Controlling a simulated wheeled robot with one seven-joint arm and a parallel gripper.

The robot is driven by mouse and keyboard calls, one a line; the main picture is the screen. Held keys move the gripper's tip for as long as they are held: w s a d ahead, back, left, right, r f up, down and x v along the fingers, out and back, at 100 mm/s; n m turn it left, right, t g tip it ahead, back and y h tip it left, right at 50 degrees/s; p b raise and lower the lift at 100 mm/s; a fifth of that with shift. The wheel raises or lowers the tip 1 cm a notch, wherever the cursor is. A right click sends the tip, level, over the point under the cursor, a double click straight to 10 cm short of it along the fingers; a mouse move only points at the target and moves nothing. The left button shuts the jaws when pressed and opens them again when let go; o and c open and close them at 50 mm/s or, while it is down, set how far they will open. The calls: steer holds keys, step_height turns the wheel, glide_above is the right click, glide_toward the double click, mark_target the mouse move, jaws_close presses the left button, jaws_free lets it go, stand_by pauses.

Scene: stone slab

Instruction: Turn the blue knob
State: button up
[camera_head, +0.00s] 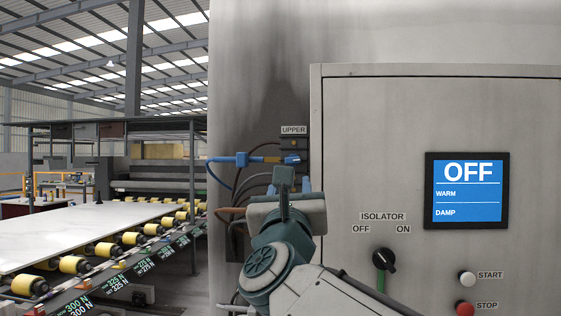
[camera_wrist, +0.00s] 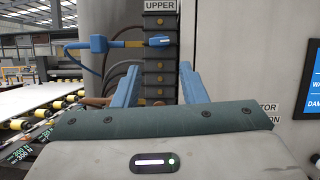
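No plain round blue knob shows. A blue bar-shaped fitting (camera_head: 240,160) with a thick blue body, a brown band and a blue right end lies level below the UPPER label; it also shows in the wrist view (camera_wrist: 98,44). A black rotary knob (camera_head: 384,261) labelled ISOLATOR, with OFF and ON marks, is on the grey cabinet. My gripper (camera_wrist: 160,70) is open, its blue fingers wide apart with nothing between them. In the wrist view it is below the bar, facing the dark column of ports. In the head view my arm hides part of the column.
The grey cabinet (camera_head: 350,130) carries a blue screen (camera_head: 467,190) reading OFF, WARM, DAMP, a white START button (camera_head: 467,279) and a red STOP button (camera_head: 465,308). Dark cables loop left of the column. A roller conveyor (camera_head: 110,250) with a pale slab stands at left.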

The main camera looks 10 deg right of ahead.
mark_target(293, 163)
steer(key=p+x, duration=0.3)
steer(key=x, duration=0.8)
steer(key=shift+w+f+p, duration=0.1)
steer(key=shift+w+p, duration=0.1)
steer(key=shift+p, duration=0.2)
steer(key=c, duration=0.7)
